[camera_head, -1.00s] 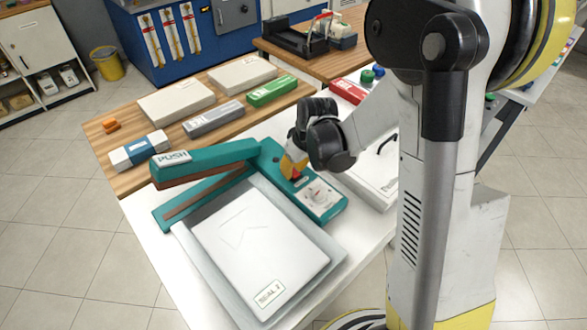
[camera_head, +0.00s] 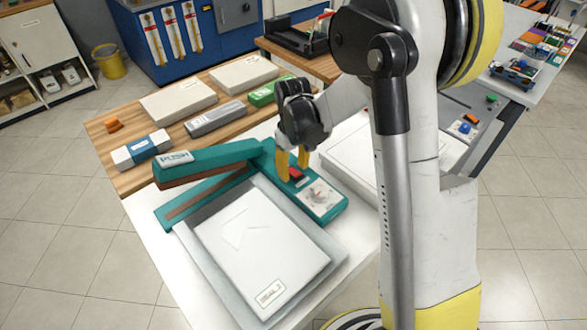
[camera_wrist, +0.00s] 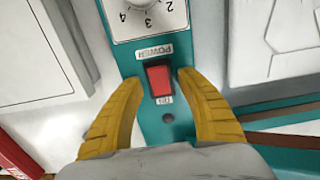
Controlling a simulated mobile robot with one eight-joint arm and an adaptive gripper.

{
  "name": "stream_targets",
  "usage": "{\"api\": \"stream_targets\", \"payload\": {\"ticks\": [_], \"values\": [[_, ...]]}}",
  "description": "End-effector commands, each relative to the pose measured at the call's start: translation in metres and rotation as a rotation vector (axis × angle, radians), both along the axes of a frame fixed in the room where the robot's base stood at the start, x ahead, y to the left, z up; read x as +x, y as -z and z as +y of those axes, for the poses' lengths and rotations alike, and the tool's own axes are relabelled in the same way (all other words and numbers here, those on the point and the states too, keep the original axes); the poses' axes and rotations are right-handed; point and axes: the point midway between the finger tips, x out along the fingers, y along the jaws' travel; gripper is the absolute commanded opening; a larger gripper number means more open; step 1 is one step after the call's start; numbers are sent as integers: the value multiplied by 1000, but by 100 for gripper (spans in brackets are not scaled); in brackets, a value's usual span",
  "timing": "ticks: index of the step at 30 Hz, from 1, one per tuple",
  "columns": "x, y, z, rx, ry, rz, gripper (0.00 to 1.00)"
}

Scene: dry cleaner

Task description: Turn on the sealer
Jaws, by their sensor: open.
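The teal sealer (camera_head: 262,160) stands on the white table, its long arm marked PUSH raised at the left. Its red power switch (camera_wrist: 160,81) sits below a POWER label in the wrist view, and it also shows in the head view (camera_head: 296,174). A white dial (camera_wrist: 143,10) with numbers lies beside the switch. My gripper (camera_head: 292,164) is over the sealer's control end, pointing down, with yellow fingers apart. In the wrist view my gripper (camera_wrist: 158,82) has one finger on each side of the switch and nothing held. Contact with the panel cannot be told.
A white packet marked SEAL (camera_head: 262,240) lies on a grey tray in front of the sealer. A white box (camera_head: 352,158) lies right of the sealer. Boxes, including a grey one (camera_head: 216,118) and a blue-and-white one (camera_head: 142,149), lie on the wooden table behind.

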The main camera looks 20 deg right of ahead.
Motion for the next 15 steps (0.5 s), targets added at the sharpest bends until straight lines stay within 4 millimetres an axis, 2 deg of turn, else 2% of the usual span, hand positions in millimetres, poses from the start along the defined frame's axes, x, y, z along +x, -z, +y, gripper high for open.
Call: {"api": "stream_targets", "payload": {"ticks": [5,15], "values": [[0,-18,0,0,0,0,45],[0,-92,0,0,0,0,45]]}}
